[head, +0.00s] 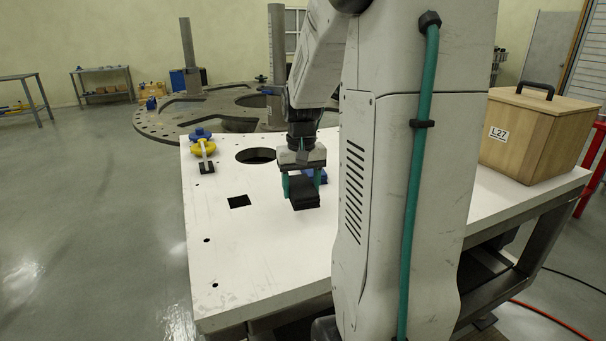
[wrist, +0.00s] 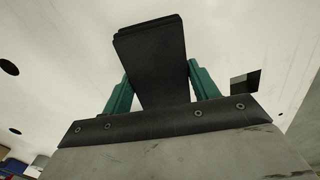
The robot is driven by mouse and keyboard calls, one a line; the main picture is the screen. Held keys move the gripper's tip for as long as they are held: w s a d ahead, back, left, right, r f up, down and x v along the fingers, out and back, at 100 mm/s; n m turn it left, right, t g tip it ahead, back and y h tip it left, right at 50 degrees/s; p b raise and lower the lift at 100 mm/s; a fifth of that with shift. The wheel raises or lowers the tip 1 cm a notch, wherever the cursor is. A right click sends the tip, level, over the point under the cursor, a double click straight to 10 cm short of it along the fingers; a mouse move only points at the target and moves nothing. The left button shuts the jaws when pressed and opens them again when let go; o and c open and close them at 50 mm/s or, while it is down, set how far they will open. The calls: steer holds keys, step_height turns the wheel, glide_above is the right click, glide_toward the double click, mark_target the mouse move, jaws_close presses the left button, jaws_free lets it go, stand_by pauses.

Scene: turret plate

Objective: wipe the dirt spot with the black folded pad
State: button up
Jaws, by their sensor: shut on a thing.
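My gripper (head: 302,180) has green fingers and is shut on the black folded pad (head: 304,197). It holds the pad over the white table top (head: 265,270), right of a black square opening; I cannot tell whether the pad touches the surface. In the wrist view the pad (wrist: 155,60) stands out between the two green fingers (wrist: 158,90). I cannot make out a clear dirt spot; the plate has faint grey smudges, and my arm hides part of it.
The square opening (head: 239,201) and a round hole (head: 255,156) are in the table top. A yellow and blue clamp (head: 203,146) stands at the far left corner. A blue thing (head: 320,175) is behind my gripper. A wooden box (head: 530,135) stands right. The front left is clear.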

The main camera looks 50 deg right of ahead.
steer(key=shift+r, duration=1.55)
steer(key=shift+s+d, duration=0.1)
